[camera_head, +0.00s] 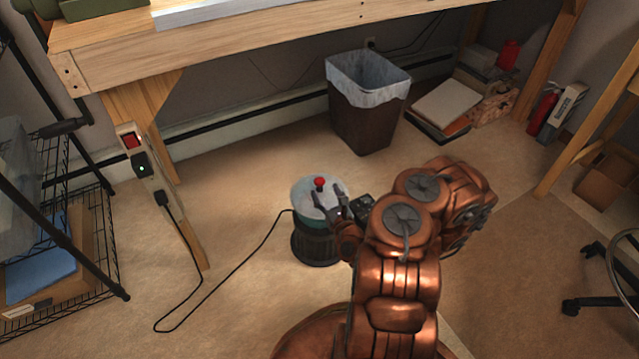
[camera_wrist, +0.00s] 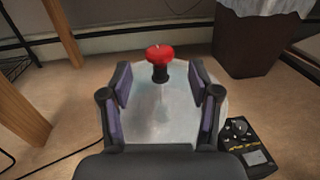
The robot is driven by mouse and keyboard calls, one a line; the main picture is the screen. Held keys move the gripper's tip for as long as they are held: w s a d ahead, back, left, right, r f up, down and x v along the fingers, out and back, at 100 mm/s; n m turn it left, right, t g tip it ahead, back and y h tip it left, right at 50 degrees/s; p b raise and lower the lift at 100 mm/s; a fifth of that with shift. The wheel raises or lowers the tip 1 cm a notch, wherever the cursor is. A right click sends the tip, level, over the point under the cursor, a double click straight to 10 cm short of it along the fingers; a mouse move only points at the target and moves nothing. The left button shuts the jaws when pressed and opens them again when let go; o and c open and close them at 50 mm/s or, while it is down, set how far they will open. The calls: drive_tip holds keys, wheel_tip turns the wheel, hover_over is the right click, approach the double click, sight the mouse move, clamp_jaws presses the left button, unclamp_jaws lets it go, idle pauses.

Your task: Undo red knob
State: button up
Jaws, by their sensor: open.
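The red knob (camera_head: 320,183) stands on the pale round lid (camera_head: 301,196) of a dark cylindrical device (camera_head: 316,246) on the floor. In the wrist view the red knob (camera_wrist: 160,55) sits on a short dark stem, upright above the lid (camera_wrist: 160,125). My gripper (camera_head: 328,202) is over the lid, coming from the right. In the wrist view my gripper (camera_wrist: 160,84) is open and empty, its two fingers apart on either side of the knob's line. The knob appears just beyond the fingertips, and I see no contact with it.
A black cable (camera_head: 236,266) runs from the device to a power strip (camera_head: 150,185) on the bench leg. A lined bin (camera_head: 365,122) stands behind. A small black box (camera_wrist: 247,142) is right of the lid. A wire rack (camera_head: 100,235) stands left.

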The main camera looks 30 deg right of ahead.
sight(322, 185)
drive_tip(key=shift+b+x, duration=1.25)
drive_tip(key=shift+x, duration=1.65)
drive_tip(key=shift+c, duration=0.4)
clamp_jaws()
drive_tip(key=shift+r, duration=0.1)
